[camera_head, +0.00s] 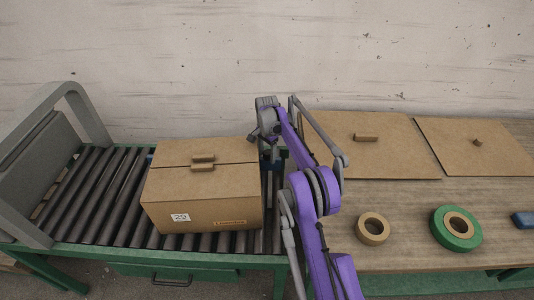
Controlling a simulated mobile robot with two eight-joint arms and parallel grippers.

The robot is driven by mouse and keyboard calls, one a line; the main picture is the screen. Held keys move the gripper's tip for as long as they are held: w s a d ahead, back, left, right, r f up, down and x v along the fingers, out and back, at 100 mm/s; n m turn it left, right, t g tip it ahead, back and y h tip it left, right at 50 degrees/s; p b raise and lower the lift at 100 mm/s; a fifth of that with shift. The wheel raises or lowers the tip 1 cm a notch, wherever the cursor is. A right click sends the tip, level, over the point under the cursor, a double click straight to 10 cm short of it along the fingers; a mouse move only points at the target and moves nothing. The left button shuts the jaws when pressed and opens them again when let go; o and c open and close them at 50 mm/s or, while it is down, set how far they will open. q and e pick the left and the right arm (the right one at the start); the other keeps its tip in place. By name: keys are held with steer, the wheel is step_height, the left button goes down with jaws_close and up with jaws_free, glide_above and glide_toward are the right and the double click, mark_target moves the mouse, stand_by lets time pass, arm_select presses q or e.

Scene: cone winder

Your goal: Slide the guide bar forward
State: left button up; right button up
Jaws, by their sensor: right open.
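A cardboard box (202,198) with a label reading 29 sits on the roller conveyor (92,200). Small blue parts show behind the box, at its far left corner and by its right side; they may belong to the guide bar, which is mostly hidden. My right arm, purple and grey, reaches up from the bottom past the box's right side. My right gripper (271,150) is at the far right corner of the box, close to the blue part there. It is open, its fingertips partly hidden. I cannot tell whether it touches anything. My left gripper is not in view.
A grey arch (75,110) stands at the conveyor's left end. The wooden table (400,215) at right holds flat cardboard pieces (375,140), a tan tape roll (373,229), a green roll (456,229) and a blue item (523,220). Rollers left of the box are clear.

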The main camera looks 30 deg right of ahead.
steer(key=shift+w, duration=0.1)
step_height(320, 180, up, 11)
steer(key=shift+p, duration=0.45)
steer(key=shift+f, duration=0.15)
stand_by(0.4)
